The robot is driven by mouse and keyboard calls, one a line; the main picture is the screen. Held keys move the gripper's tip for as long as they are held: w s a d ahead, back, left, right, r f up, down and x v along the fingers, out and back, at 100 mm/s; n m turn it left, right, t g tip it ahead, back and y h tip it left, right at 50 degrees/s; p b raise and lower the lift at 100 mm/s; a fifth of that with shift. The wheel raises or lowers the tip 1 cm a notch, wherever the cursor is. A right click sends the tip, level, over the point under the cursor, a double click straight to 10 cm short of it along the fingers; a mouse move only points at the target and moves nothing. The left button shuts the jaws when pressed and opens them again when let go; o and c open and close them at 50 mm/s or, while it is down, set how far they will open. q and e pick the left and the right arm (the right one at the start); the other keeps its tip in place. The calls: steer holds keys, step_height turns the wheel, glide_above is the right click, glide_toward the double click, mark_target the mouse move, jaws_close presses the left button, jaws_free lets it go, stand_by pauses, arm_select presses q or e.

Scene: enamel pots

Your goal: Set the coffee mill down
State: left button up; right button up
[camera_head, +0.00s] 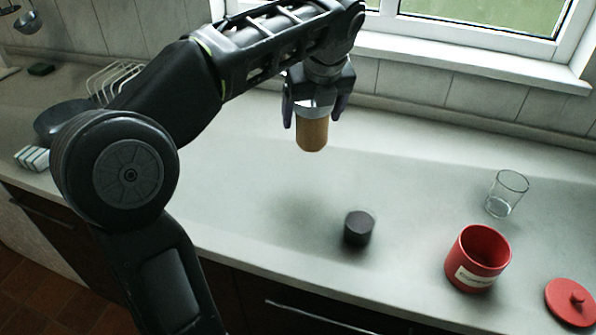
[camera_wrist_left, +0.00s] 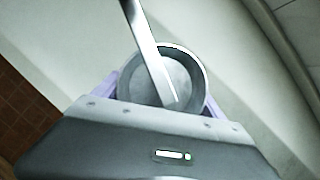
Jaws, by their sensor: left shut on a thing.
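The coffee mill (camera_head: 312,134) has a wooden-brown lower body and a grey metal upper part. My left gripper (camera_head: 316,108) is shut on its upper part and holds it upright, apparently above the grey counter (camera_head: 270,215). In the left wrist view, the mill's round metal top (camera_wrist_left: 170,75) with its crank arm (camera_wrist_left: 148,50) sits between the fingers of the left gripper (camera_wrist_left: 160,92), which are mostly hidden. My right gripper is not in view.
A dark round cylinder (camera_head: 358,228) stands near the counter's front. A red pot (camera_head: 478,258), a red lid (camera_head: 571,301) and a clear glass (camera_head: 506,193) are at right. A wire rack (camera_head: 113,80) and a dark bowl (camera_head: 62,118) are at left. The counter's middle is clear.

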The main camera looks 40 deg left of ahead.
mark_target(312, 140)
arm_select(q)
steer(key=shift+s+d+r, duration=0.15)
steer(key=shift+s+d, duration=0.1)
steer(key=shift+d, duration=0.1)
steer(key=shift+a+f, duration=0.15)
steer(key=shift+f, duration=0.4)
step_height(312, 140, down, 5)
steer(key=shift+f+b, duration=0.15)
steer(key=shift+b, duration=0.45)
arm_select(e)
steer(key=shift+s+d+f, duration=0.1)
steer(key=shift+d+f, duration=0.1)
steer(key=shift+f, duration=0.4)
arm_select(q)
steer(key=shift+f+b, duration=0.35)
steer(key=shift+f, duration=1.5)
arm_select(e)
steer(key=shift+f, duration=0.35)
arm_select(q)
steer(key=shift+f, duration=0.2)
steer(key=o, duration=1.9)
